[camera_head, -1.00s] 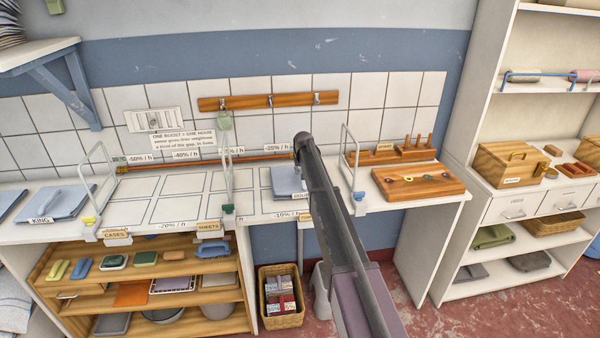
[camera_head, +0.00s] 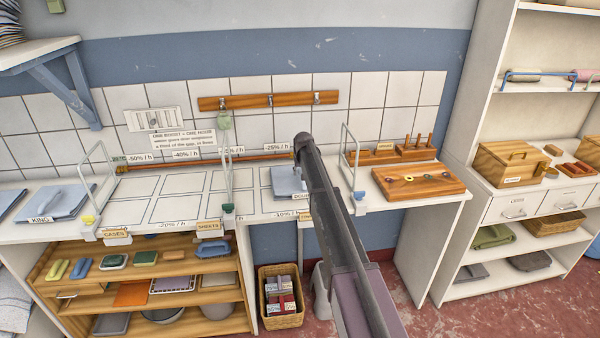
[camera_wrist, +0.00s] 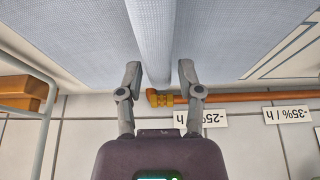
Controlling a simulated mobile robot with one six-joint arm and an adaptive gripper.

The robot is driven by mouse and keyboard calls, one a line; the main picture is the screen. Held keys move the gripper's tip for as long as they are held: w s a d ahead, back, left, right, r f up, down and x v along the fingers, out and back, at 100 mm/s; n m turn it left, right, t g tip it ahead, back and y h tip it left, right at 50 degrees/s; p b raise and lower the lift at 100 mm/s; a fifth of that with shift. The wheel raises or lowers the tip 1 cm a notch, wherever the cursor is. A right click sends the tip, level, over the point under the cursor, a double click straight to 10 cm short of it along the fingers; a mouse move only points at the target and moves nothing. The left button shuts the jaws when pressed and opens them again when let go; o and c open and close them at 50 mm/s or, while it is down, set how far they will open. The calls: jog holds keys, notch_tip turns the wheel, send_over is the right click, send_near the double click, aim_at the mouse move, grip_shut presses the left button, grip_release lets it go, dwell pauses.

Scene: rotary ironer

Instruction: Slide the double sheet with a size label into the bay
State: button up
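The double sheet (camera_head: 288,182) is a pale blue folded block lying on the white counter, with a label starting "DOU" on its front edge. My arm covers its right part in the head view. In the wrist view its weave (camera_wrist: 70,40) fills the upper part, with a raised ridge (camera_wrist: 153,40) along the middle. My gripper (camera_wrist: 160,66) has one finger on each side of that ridge. The fingers are apart, but whether they press on the ridge is unclear. In the head view the fingers are hidden.
Outlined bays (camera_head: 180,195) on the counter left of the sheet are empty. A wire frame (camera_head: 227,170) stands between the bays and the sheet, another (camera_head: 352,165) to its right. A king sheet (camera_head: 60,202) lies far left. A wooden peg board (camera_head: 418,181) sits right.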

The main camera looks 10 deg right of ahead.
jog(key=shift+r, duration=0.2)
dwell(0.4)
jog(key=shift+r+p, duration=0.15)
jog(key=shift+p, duration=0.25)
jog(key=p+v, duration=0.5)
jog(key=shift+r, duration=0.4)
jog(key=s, duration=2.7)
jog(key=shift+s+f, duration=0.1)
jog(key=shift+s, duration=0.2)
jog(key=s+g, duration=0.1)
jog(key=s, duration=0.6)
jog(key=s+f+g, duration=0.1)
jog(key=s+g, duration=0.1)
jog(key=s, duration=0.6)
jog(key=s+g, duration=0.1)
jog(key=s, duration=0.6)
jog(key=shift+s+a+f, duration=0.1)
jog(key=shift+s+f, duration=0.1)
jog(key=shift+s, duration=0.05)
